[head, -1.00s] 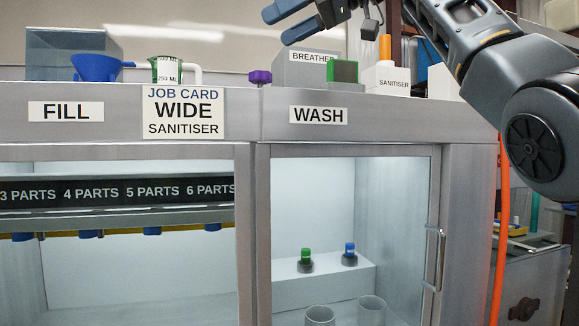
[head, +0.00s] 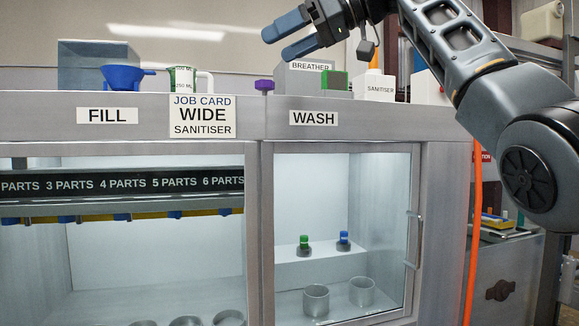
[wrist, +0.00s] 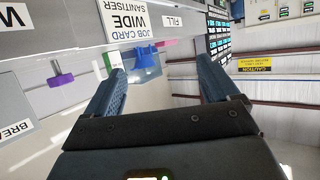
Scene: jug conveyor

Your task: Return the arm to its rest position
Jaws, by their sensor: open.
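My gripper (head: 282,38) is raised at the top of the head view, above and in front of the cabinet top. Its two blue-grey fingers are apart and point left, with nothing between them. In the wrist view my gripper (wrist: 162,85) also shows its fingers spread and empty. My arm comes in from the right side of the head view, bent at a large round joint at the right edge. No object is in contact with the fingers.
Below stands a cabinet with a FILL bay and a glazed WASH bay (head: 340,220). On its top are a blue funnel (head: 123,77), a measuring jug (head: 181,80), a purple knob (head: 264,86), a breather box (head: 305,80) and a sanitiser box (head: 374,88). An orange hose (head: 473,230) hangs at right.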

